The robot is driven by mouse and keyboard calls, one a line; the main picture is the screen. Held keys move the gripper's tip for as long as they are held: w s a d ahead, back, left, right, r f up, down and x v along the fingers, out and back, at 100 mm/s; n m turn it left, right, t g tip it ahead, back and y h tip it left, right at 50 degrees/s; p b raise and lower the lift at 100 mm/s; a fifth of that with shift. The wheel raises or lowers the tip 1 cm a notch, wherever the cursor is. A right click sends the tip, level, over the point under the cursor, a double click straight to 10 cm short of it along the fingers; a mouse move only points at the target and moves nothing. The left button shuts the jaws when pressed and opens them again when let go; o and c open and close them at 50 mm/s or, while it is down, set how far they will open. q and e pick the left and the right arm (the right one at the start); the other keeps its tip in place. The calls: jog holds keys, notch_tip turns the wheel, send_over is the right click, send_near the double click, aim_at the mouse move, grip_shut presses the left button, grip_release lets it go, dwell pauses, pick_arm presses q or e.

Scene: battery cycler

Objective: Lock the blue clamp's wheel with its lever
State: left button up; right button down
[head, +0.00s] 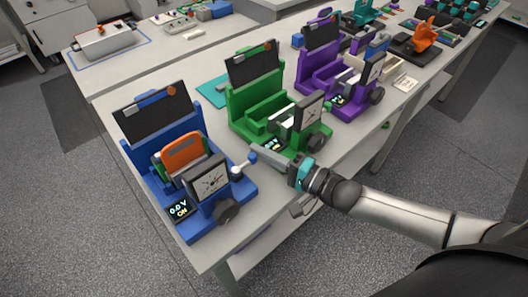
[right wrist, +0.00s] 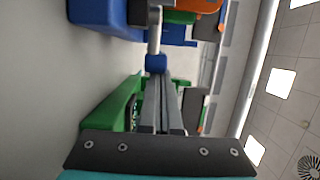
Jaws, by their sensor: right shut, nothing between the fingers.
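The blue clamp (head: 165,190) stands at the near left end of the table in the head view, holding an orange block (head: 181,153). Its small screen (head: 180,209) reads "0.0 V ON". Its dark wheel (head: 227,211) is at its front right. Its lever (head: 241,168) sticks out on the right side, a pale rod with a blue tip. My right gripper (head: 256,150) is shut and empty, its fingertips right at the blue tip. In the right wrist view the blue tip (right wrist: 156,63) is just beyond the fingertips (right wrist: 162,80); I cannot tell whether they touch.
A green clamp (head: 275,115) stands close behind my right gripper, and purple clamps (head: 340,75) stand further along. The table's front edge runs below my right wrist. A bare strip of table (head: 260,182) lies between the blue clamp and that edge.

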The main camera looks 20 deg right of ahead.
jog(key=shift+s+m+h+p, duration=0.25)
jog(key=shift+m+h+p, duration=0.05)
jog(key=shift+h+p, duration=0.15)
jog(key=shift+s+d+m+t+h+p, duration=0.1)
jog(key=shift+s+m+t+h+p, duration=0.15)
jog(key=shift+m+t+h+p, duration=0.35)
